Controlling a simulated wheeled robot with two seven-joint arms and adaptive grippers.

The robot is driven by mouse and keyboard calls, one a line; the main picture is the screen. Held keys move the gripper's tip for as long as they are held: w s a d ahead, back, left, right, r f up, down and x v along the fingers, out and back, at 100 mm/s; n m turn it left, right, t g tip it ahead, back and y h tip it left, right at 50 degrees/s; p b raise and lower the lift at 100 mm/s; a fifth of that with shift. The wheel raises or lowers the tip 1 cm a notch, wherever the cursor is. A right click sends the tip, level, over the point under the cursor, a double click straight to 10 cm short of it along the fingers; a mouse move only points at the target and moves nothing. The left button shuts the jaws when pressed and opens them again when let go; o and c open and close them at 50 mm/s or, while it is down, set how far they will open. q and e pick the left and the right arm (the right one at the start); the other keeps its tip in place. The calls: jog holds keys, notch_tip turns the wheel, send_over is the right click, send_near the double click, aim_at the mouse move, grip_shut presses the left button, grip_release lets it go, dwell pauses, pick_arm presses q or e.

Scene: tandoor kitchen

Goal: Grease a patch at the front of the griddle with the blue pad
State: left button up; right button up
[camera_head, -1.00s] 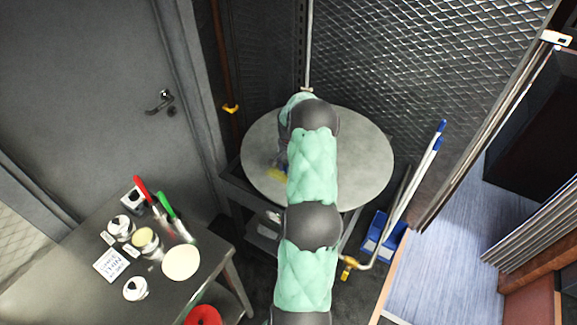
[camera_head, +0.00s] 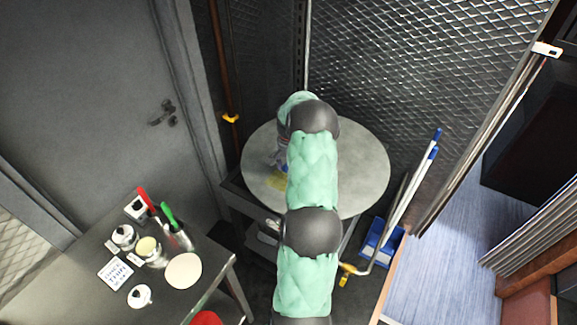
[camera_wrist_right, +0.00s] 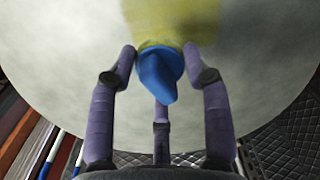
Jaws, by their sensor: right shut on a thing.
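The round grey griddle (camera_head: 365,165) stands against the mesh wall and fills most of the right wrist view (camera_wrist_right: 70,60). My right gripper (camera_wrist_right: 160,54) is shut on the blue pad (camera_wrist_right: 160,76), with its purple fingers around it. The pad is at the griddle surface; exact contact is hard to judge. A yellow greased streak (camera_wrist_right: 172,18) runs from the pad. In the head view the streak (camera_head: 278,181) lies on the griddle's left front part, and my right arm covers the griddle's middle and much of the gripper. My left gripper is not in view.
A dark table (camera_head: 225,268) at the lower left holds a pale flat disc (camera_head: 184,271), several small pots, a card (camera_head: 116,273) and red- and green-handled tools. A blue bin (camera_head: 378,245) with white poles stands right of the griddle.

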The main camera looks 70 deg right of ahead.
jog(key=shift+r+p, duration=0.95)
jog(key=shift+r, duration=0.6)
jog(key=shift+f, duration=0.15)
